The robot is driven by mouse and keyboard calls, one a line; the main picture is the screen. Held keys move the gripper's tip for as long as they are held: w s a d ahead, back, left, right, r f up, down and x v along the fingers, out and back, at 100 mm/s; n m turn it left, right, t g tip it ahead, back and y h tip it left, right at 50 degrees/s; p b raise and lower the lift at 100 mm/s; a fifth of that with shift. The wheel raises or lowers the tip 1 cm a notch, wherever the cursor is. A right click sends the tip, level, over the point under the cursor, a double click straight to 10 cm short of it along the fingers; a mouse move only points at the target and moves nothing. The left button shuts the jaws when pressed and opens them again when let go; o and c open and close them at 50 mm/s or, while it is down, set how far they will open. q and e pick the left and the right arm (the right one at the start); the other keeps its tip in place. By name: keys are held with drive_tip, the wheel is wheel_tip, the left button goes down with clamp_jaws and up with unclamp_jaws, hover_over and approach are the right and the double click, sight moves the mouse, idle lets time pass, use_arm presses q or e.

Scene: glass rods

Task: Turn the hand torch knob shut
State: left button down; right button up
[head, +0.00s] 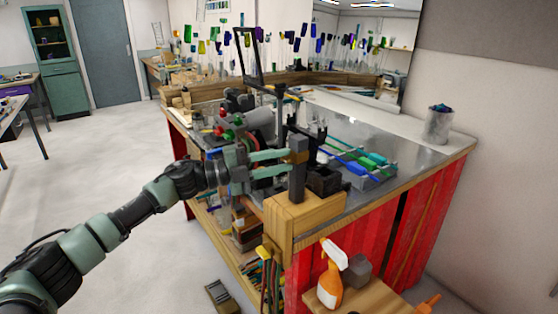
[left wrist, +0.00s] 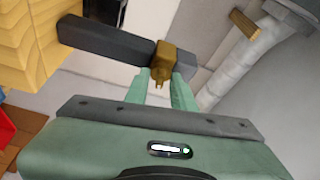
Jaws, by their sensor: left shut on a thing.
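The hand torch stands upright in a wooden block (head: 305,215) at the bench's near corner. It has a dark handle (head: 297,185) and a brass collar (head: 298,148) above it. In the left wrist view the dark handle (left wrist: 105,40) runs into the brass part (left wrist: 168,54), and a small brass knob (left wrist: 160,74) sticks out toward my gripper. My left gripper (head: 287,162) reaches the torch from the left; its green fingers (left wrist: 161,84) are shut on the knob, one on each side. The fingertips partly hide the knob. My right gripper is in neither view.
Behind the torch are dark metal stands and a tray of coloured glass rods (head: 368,163). A glass jar (head: 437,125) stands at the back right. An orange spray bottle (head: 330,280) stands on a small wooden stand in front.

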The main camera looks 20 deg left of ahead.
use_arm(q)
drive_tip(key=shift+m+y, duration=0.4)
drive_tip(key=shift+m, duration=0.6)
drive_tip(key=shift+g, duration=0.3)
drive_tip(key=c, duration=1.5)
unclamp_jaws()
